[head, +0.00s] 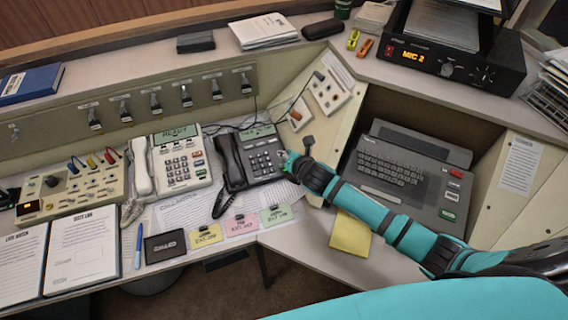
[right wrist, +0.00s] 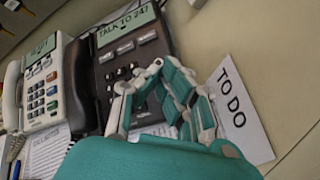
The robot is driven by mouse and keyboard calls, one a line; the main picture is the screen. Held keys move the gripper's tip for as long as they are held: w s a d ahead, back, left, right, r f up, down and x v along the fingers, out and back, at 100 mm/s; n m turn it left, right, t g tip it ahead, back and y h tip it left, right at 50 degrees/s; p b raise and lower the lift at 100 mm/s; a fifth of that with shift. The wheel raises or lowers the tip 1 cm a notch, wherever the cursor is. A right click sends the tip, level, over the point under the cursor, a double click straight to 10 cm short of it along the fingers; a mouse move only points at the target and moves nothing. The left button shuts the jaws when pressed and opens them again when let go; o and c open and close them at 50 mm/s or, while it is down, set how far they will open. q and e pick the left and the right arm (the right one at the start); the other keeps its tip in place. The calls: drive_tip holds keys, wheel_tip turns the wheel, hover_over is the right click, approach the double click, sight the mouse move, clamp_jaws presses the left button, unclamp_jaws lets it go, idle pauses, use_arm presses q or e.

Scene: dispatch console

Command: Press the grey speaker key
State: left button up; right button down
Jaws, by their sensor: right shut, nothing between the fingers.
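The black desk phone (head: 258,140) stands on the console desk, its dark handset (head: 231,162) on its left side. Its green display (right wrist: 126,24) reads "TALK TO 247" in the right wrist view. A row of wide grey keys (right wrist: 125,48) lies under that display, above a dark number pad (right wrist: 122,73). I cannot read which key is the speaker key. My right gripper (right wrist: 156,68) is shut and empty, its tips over the lower right of the phone's key area; it hides some keys there. The gripper also shows at the phone's right edge in the head view (head: 286,157). I cannot tell whether it touches.
A white phone (head: 179,162) with display "READY" stands left of the black phone. A "TO DO" sheet (right wrist: 240,105) lies right of my gripper. Coloured clipped notes (head: 241,225) lie in front, and a grey keyboard terminal (head: 395,175) stands to the right.

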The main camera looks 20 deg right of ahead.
drive_tip(key=shift+w+f, duration=0.1)
drive_tip(key=shift+f, duration=0.25)
drive_tip(key=shift+f, duration=0.4)
idle(0.7)
drive_tip(key=shift+r, duration=0.15)
drive_tip(key=shift+r+p, duration=0.65)
drive_tip(key=shift+p, duration=0.15)
drive_tip(key=r+p, duration=0.2)
drive_tip(key=s+r+p, duration=0.1)
drive_tip(key=r+p, duration=0.2)
drive_tip(key=shift+p, duration=0.3)
drive_tip(key=shift+f, duration=0.1)
idle(0.7)
